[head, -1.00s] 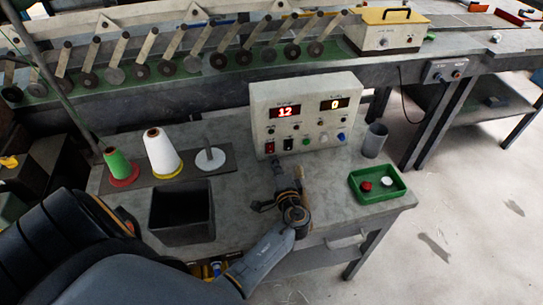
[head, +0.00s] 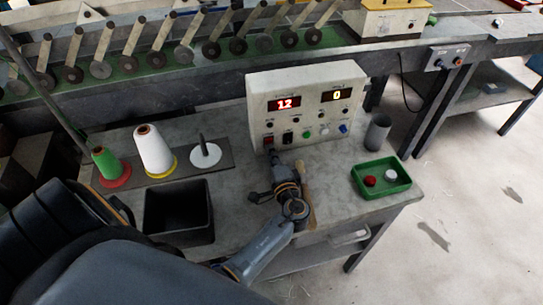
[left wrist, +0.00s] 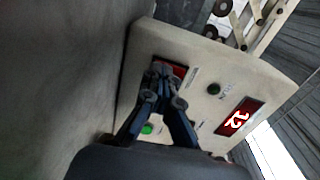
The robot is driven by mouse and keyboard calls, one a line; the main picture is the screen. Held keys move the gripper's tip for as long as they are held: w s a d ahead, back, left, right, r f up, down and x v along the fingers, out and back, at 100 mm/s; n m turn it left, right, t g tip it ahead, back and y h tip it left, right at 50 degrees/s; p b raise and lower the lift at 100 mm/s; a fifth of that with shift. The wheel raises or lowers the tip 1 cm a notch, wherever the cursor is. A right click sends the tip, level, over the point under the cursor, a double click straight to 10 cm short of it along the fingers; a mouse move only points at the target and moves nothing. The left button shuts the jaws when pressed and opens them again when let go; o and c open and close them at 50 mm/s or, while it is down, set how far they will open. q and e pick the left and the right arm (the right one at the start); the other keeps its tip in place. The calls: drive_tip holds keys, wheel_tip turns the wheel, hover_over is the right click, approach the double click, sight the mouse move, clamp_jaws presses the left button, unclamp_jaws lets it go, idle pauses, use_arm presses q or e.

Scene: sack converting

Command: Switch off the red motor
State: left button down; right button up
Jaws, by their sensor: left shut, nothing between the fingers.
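A pale control box (head: 257,88) stands on the grey bench with two lit displays, 12 at left and 0 at right. A red rocker switch (head: 268,140) is at its lower left, beside a black switch (head: 288,137). My left gripper (head: 274,157) is in front of the box, just below the red switch. In the left wrist view, my left gripper (left wrist: 165,73) is shut and empty, with its fingertips over the red switch (left wrist: 180,70) and partly hiding it. I cannot tell whether they touch it or which way it is set. My right gripper is not in view.
A green tray (head: 401,184) with a red and a white cap and a grey cup (head: 377,133) stand at right. A black bin (head: 152,224), a green cone (head: 105,163) and a white cone (head: 154,150) are at left. A brown handle-like thing (head: 307,185) lies by my arm.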

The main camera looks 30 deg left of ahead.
use_arm(q)
drive_tip(key=shift+d, duration=0.1)
drive_tip(key=shift+s+d, duration=0.25)
drive_tip(key=shift+s, duration=0.05)
drive_tip(key=v, duration=1.1)
drive_tip(key=shift+d, duration=0.1)
